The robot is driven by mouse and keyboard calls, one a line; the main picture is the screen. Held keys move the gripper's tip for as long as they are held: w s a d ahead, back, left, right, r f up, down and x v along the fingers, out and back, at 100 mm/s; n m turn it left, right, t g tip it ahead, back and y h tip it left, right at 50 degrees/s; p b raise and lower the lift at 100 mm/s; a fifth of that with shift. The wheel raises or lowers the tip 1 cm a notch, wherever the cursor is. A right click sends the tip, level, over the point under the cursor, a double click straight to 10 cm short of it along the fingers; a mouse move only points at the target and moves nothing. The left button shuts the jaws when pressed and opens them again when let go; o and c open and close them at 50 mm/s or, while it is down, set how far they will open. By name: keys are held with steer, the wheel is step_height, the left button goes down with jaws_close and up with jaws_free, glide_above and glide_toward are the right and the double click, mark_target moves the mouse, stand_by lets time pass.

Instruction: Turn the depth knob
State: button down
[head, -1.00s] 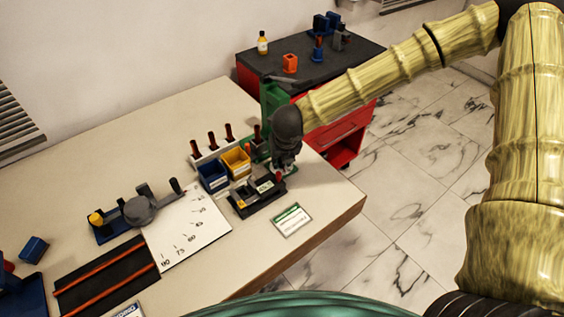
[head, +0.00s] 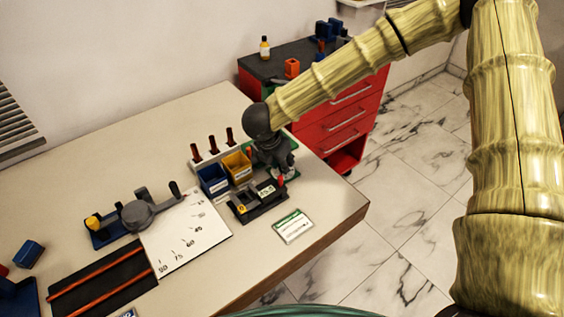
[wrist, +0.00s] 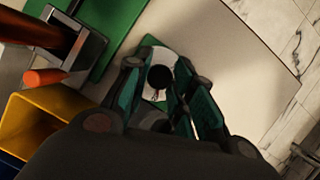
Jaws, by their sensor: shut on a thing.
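My gripper (head: 278,165) points down at the back right of the bench, over a green base. In the wrist view its dark green fingers (wrist: 160,84) stand on either side of a round black knob (wrist: 160,77), which I take to be the depth knob. The jaws are closed on it. A pale plate with small marks shows beneath the knob. The finger contact is partly hidden, and in the head view my gripper and arm hide the knob and most of the green rig.
A black gauge block (head: 257,203) and a card (head: 293,226) lie in front. A red cabinet (head: 345,115) stands behind.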

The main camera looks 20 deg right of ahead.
steer(key=shift+w+r+m, duration=0.1)
steer(key=shift+w+m, duration=0.05)
steer(key=shift+m, duration=0.35)
steer(key=c, duration=1.2)
jaws_free()
steer(key=shift+c, duration=0.2)
steer(key=v, duration=1.1)
steer(key=shift+a+r, duration=0.15)
steer(key=shift+r, duration=0.25)
